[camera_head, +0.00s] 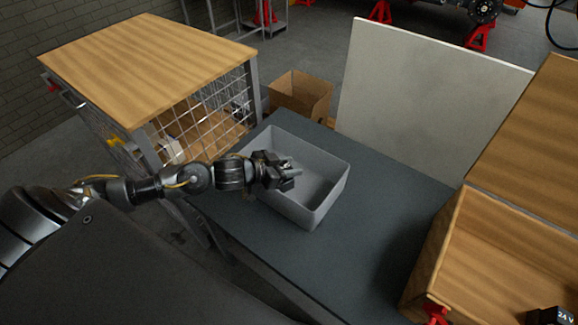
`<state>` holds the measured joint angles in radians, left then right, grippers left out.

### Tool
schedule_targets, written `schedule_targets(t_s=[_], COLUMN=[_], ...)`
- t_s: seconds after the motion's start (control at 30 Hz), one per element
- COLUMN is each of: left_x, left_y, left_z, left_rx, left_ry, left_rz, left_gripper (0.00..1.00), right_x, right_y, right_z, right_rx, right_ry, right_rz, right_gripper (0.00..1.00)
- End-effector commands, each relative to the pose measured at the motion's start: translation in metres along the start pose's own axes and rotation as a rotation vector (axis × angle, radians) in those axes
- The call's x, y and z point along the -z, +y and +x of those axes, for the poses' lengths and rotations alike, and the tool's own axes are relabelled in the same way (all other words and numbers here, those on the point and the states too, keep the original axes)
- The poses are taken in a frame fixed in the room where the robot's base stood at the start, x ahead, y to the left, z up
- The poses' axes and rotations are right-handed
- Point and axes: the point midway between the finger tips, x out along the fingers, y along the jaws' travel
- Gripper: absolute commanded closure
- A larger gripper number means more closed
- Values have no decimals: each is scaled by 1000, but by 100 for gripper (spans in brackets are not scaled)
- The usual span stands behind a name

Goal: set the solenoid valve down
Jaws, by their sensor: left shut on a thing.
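My left gripper (287,172) reaches in from the left over the near-left wall of a grey open bin (325,199) on the dark table. It is shut on a small dark-grey piece, which I take to be the solenoid valve (292,172). The fingers hide much of the valve, and it is too small to make out in detail. The valve is over the bin's inside; I cannot tell whether it touches the floor of the bin.
The dark table (378,217) is clear right of the bin. A pale upright panel (430,95) stands behind. A wood-topped mesh cage (150,60) stands at the left, a cardboard box (300,95) behind.

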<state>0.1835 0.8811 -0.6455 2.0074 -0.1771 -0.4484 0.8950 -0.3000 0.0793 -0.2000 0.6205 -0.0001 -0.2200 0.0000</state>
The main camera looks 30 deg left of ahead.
Motion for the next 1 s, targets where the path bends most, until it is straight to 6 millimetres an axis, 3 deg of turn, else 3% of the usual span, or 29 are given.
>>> schedule_targets(t_s=[0.7, 0.73, 0.87, 1.0], left_x=[-10, -12, -14, -16], left_y=[0, 0, 1, 2], left_z=[5, 5, 5, 5], left_rx=[0, -1, -2, -3], left_ry=[1, -4, -8, -12], left_rz=[1, 1, 2, 2], left_gripper=[100, 58, 41, 40], right_x=[0, 0, 0, -1], right_y=[2, 2, 4, 6], right_z=[2, 2, 2, 2], right_rx=[-3, -3, -5, -7], right_ry=[-1, -1, -1, -2], right_rz=[0, -1, -1, -2], right_gripper=[64, 64, 64, 64])
